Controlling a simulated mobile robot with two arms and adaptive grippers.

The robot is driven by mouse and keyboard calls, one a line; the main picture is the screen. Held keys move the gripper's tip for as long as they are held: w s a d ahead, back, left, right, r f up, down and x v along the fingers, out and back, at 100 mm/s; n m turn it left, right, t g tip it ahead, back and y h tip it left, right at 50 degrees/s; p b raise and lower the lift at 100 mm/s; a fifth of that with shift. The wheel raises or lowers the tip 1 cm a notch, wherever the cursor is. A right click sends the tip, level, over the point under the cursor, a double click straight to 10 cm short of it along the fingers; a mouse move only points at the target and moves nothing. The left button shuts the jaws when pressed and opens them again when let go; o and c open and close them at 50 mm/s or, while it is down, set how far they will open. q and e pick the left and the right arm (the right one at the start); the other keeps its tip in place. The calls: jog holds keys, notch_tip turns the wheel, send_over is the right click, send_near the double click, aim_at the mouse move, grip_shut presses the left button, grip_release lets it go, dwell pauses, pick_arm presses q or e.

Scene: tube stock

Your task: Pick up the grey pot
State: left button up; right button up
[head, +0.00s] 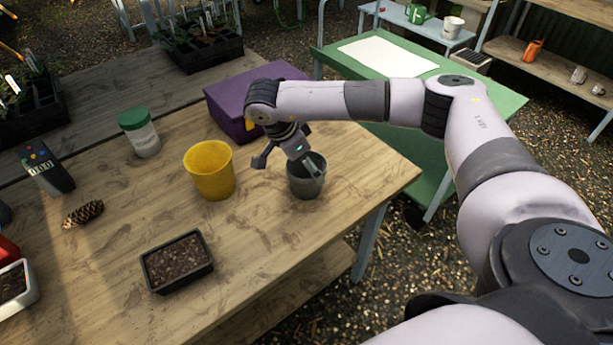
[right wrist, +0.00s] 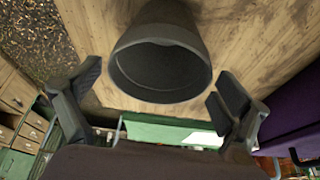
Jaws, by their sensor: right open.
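The grey pot (head: 306,181) stands upright on the wooden table near its right edge. In the right wrist view the grey pot (right wrist: 160,62) shows its open, empty mouth, between and just beyond the fingers. My right gripper (head: 284,168) is open above and beside the pot, with one finger in front of its rim in the head view. In the right wrist view my right gripper (right wrist: 155,100) has its fingers spread wide on either side of the pot, apart from it. My left gripper is not in view.
A yellow pot (head: 209,172) stands left of the grey pot. A purple box (head: 228,108) sits behind it. A black tray of soil (head: 177,263), a green-lidded jar (head: 140,134), a pine cone (head: 84,213) and a handheld device (head: 45,168) are further left. The table front is mostly clear.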

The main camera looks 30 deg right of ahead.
aim_at(307, 177)
jog(key=shift+s+d+f, duration=0.1)
jog(key=shift+d+f, duration=0.05)
jog(key=shift+f, duration=0.2)
jog(key=p+x, duration=0.1)
jog(key=x, duration=0.2)
jog(key=shift+f, duration=0.35)
jog(key=shift+d+f, duration=0.2)
jog(key=shift+f, duration=0.2)
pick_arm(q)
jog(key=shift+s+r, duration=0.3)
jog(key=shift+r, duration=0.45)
pick_arm(e)
jog(key=c, duration=1)
